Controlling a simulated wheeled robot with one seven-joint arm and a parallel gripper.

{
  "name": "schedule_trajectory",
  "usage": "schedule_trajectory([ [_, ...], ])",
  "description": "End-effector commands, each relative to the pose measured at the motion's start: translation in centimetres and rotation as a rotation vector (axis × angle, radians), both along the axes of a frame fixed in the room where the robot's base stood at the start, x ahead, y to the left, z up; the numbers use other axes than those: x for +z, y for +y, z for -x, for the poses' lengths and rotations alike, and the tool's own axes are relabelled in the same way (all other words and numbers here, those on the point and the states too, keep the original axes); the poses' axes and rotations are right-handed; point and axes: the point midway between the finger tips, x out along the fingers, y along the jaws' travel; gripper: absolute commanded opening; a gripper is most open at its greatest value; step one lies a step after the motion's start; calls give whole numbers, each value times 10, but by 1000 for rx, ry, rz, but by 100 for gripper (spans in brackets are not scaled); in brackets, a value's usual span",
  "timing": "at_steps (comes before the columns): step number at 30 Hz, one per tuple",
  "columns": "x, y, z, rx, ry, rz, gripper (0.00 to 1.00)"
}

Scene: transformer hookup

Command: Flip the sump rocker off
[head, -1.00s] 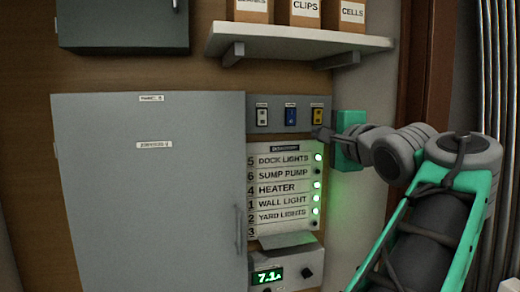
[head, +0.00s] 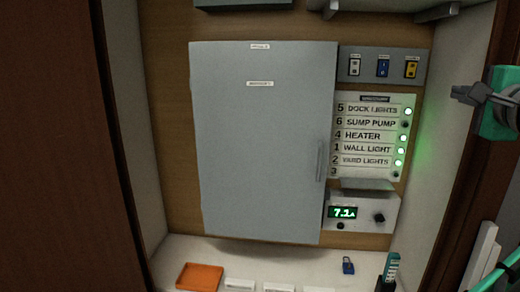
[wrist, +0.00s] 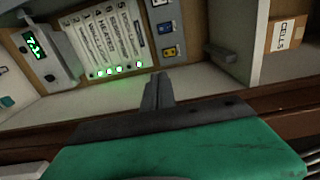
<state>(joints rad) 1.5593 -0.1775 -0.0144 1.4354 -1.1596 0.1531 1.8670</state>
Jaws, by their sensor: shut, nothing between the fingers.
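A grey switch panel holds three rockers: a white one (head: 355,67), a blue one (head: 383,68) and a yellow one (head: 411,69). Their labels are too small to read, so I cannot tell which is the sump rocker. In the wrist view, the blue rocker (wrist: 165,28) and yellow rocker (wrist: 169,51) show beyond the fingertips. The "6 SUMP PUMP" row (head: 371,123) on the list below has a dark lamp (head: 405,124). My gripper (head: 458,93) is shut and empty, right of the panel and apart from it. Its closed fingers also show in the wrist view (wrist: 157,90).
A large grey cabinet door (head: 262,150) is left of the list. A display reading 7.1 (head: 343,212) sits below. An orange tray (head: 199,277) and a blue padlock (head: 348,266) lie on the counter. A shelf (head: 380,8) overhangs the panel; a side wall (head: 448,130) is at right.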

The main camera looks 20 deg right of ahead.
Motion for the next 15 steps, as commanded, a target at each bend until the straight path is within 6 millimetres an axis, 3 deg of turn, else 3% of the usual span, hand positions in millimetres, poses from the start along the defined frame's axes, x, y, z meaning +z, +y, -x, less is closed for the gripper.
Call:
schedule_trajectory([
  [10,-42,12,-38,26,123,70,0],
  [15,-79,36,-70,77,227,128,0],
])
